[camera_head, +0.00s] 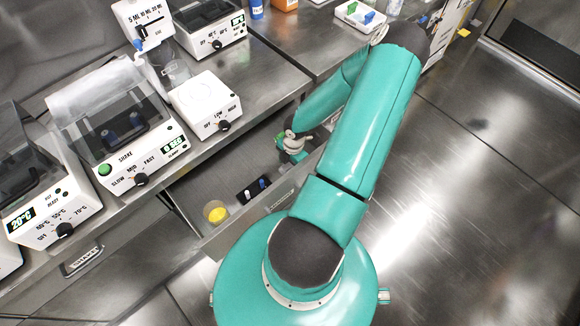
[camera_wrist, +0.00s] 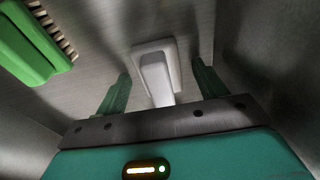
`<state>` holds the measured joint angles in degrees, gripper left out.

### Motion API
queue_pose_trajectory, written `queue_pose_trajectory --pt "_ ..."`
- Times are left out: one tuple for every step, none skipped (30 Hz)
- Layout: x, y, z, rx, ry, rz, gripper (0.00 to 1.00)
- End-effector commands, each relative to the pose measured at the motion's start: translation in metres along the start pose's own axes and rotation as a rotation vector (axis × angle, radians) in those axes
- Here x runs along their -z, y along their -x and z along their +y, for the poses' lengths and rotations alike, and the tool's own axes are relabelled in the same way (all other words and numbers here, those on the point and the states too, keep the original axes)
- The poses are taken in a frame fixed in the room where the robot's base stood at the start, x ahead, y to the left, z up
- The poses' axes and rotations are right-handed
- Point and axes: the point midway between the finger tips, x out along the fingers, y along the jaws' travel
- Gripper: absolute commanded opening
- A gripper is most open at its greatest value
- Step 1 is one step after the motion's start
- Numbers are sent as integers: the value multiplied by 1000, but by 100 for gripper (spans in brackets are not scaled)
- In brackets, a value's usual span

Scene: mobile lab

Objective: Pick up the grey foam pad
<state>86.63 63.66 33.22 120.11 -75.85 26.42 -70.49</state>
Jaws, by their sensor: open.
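A pale grey block (camera_wrist: 157,80) with a wider flat part behind it lies in the wrist view; it looks like the grey foam pad, though its material is not clear. My gripper (camera_wrist: 161,69) is open, with one green finger on each side of the block. Gaps show between the fingers and the block, and I cannot tell how far above the surface the fingertips are. In the head view my wrist reaches down into an open drawer (camera_head: 190,184), and my arm hides the fingers and the pad.
A green brush (camera_wrist: 35,45) with pale bristles lies left of my gripper. The drawer also holds a yellow round item (camera_head: 215,211) and a black rack (camera_head: 252,190) with small blue and white pieces. The bench above carries a white hotplate (camera_head: 205,100) and a shaker (camera_head: 125,140).

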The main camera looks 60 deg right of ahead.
Motion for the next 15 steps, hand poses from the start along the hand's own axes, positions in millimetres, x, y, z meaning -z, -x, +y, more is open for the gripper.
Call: queue_pose_trajectory --pt "0 0 0 0 0 0 71" --pt "0 0 0 0 0 0 71" --pt "0 0 0 0 0 0 71" --pt "0 0 0 0 0 0 65" --pt "0 0 0 0 0 0 59" --pt "0 0 0 0 0 0 51" --pt "0 0 0 0 0 0 45" --pt "0 0 0 0 0 0 40" --pt "0 0 0 0 0 0 32" --pt "0 0 0 0 0 0 26" --pt "0 0 0 0 0 0 23" --pt "0 1 0 0 0 0 23" --pt "0 1 0 0 0 0 23" --pt "0 1 0 0 0 0 23" --pt "0 1 0 0 0 0 23"
